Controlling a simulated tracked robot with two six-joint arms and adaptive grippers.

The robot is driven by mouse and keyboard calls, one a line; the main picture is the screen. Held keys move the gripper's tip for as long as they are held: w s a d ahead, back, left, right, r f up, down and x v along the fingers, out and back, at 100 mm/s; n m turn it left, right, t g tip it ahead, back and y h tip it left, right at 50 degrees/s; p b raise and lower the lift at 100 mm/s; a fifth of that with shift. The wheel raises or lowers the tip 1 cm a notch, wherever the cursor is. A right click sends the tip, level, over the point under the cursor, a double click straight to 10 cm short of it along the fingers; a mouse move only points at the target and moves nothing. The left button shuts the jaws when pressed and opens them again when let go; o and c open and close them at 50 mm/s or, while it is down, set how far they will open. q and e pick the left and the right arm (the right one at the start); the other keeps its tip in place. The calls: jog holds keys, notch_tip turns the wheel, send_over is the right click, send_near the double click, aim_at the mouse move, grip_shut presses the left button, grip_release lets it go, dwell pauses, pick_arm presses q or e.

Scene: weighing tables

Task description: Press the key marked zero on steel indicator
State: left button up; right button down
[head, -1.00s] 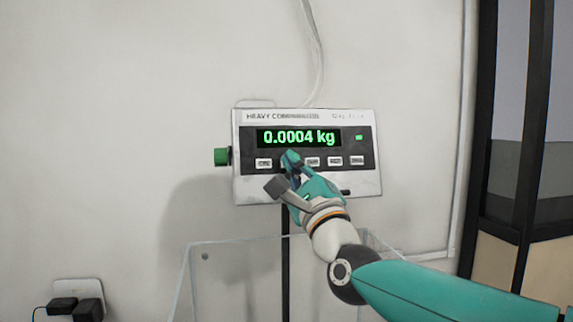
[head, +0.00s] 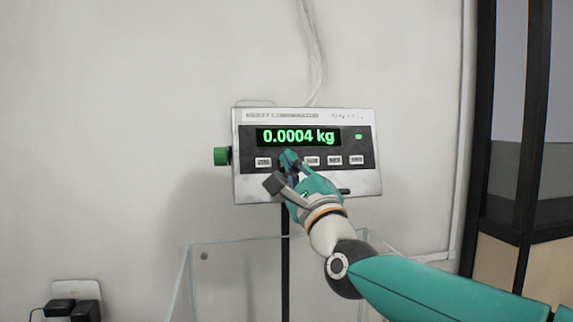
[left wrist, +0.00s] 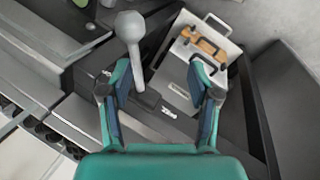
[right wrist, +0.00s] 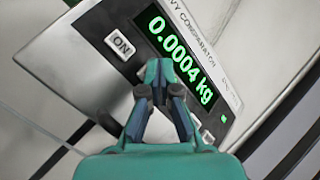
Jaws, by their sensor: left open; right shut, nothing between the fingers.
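The steel indicator (head: 362,188) hangs on the wall in the head view. Its green display (head: 298,137) reads 0.0004 kg, with a row of pale keys below it. My right gripper (head: 289,157) is shut and empty, its fingertips at the key row just under the display, covering the second key from the left. I cannot tell whether they touch it. In the right wrist view the shut fingertips (right wrist: 160,68) lie over the panel beside the ON key (right wrist: 121,45). No key marked zero can be read. My left gripper (left wrist: 160,85) is open and shows only in the left wrist view.
A green knob (head: 221,157) sticks out of the indicator's left side. A clear-walled box (head: 215,250) stands below. A dark-framed cabinet (head: 510,150) is at the right. In the left wrist view, a grey knobbed handle (left wrist: 131,40) and a metal case (left wrist: 185,50) lie near the left fingers.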

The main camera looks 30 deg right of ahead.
jog(key=shift+w+f, duration=0.1)
jog(key=shift+w, duration=0.15)
jog(key=shift+s+b, duration=0.2)
jog(key=shift+b, duration=0.1)
jog(key=shift+s+a+r, duration=0.15)
jog(key=shift+s+r, duration=0.1)
jog(key=shift+s, duration=0.35)
dwell(0.4)
jog(key=shift+s+a+r+b, duration=0.1)
jog(key=shift+s+a+r, duration=0.15)
jog(key=shift+s, duration=0.5)
jog(key=shift+s+a+r+b, duration=0.1)
jog(key=shift+s+a+r, duration=0.1)
jog(key=shift+s, duration=0.6)
jog(key=shift+s+a+r+b, duration=0.15)
jog(key=shift+s+r, duration=0.1)
jog(key=shift+s, duration=0.5)
